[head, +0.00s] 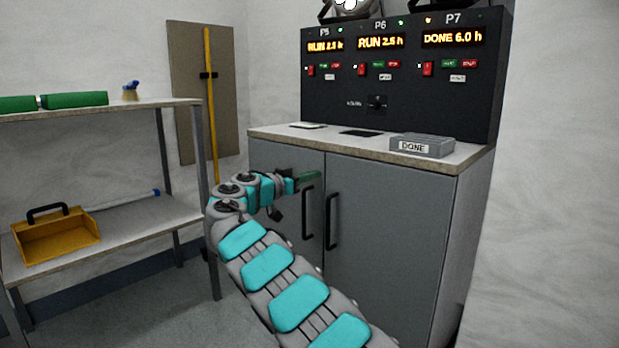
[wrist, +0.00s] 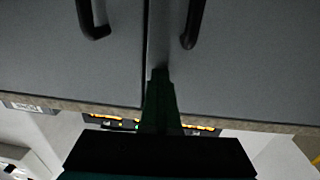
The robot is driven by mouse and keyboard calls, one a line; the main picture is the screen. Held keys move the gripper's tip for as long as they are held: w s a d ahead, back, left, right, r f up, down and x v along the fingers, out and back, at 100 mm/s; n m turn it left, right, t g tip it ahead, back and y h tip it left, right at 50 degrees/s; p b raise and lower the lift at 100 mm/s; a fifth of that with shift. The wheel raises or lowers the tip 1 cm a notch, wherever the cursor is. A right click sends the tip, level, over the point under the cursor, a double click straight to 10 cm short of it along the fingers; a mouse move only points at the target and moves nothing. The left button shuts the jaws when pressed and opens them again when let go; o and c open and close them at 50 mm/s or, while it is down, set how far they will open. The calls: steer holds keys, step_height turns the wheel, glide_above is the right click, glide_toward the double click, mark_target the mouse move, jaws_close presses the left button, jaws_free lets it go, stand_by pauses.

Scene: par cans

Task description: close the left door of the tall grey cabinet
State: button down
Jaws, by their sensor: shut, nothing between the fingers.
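The tall grey cabinet (head: 395,225) stands ahead with two doors. Its left door (head: 288,165) has a black handle (head: 306,212), and the right door (head: 385,260) has another handle (head: 332,222). My gripper (head: 312,175) is shut and empty at the upper part of the left door, near its inner edge. In the wrist view, which is upside down, the fingertips (wrist: 160,74) lie over a lighter strip (wrist: 166,35) between the doors. The strip looks like the left door's edge standing slightly open. I cannot tell whether the fingers touch it. My arm hides the lower left door.
A grey DONE box (head: 422,146) sits on the cabinet's worktop (head: 300,135), below a dark panel (head: 390,85) with lit displays. A shelf unit (head: 150,215) on the left holds a yellow dustpan (head: 55,240) and green boxes (head: 75,100). Little floor shows between shelf and cabinet.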

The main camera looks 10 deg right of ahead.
steer(key=s+d+b+v, duration=0.1)
steer(key=v, duration=1.3)
steer(key=s+d+r+n+g, duration=0.1)
steer(key=s+d+g, duration=0.2)
steer(key=s+d, duration=0.35)
steer(key=s+d+g, duration=0.3)
steer(key=s+d, duration=0.1)
steer(key=d, duration=0.5)
steer(key=s+d+f+n+g+y, duration=0.1)
steer(key=s+d+f+g+y, duration=0.2)
steer(key=s, duration=0.4)
steer(key=s+d+f+n+y, duration=0.1)
steer(key=s+d+f, duration=0.25)
steer(key=s, duration=0.35)
steer(key=s+a+f+n+g+y, duration=0.1)
steer(key=s+a+f+n+y, duration=0.3)
steer(key=s+f, duration=0.45)
steer(key=s+a+f+n+g+y, duration=0.1)
steer(key=s+a+f+n+y, duration=0.15)
steer(key=s+a+f, duration=0.65)
steer(key=s+a+f+n+y, duration=0.25)
steer(key=s+y, duration=0.25)
steer(key=s, duration=0.9)
step_height(320, 180, up, 14)
steer(key=p, duration=1.4)
steer(key=shift+a+f, duration=0.15)
steer(key=shift+a, duration=0.2)
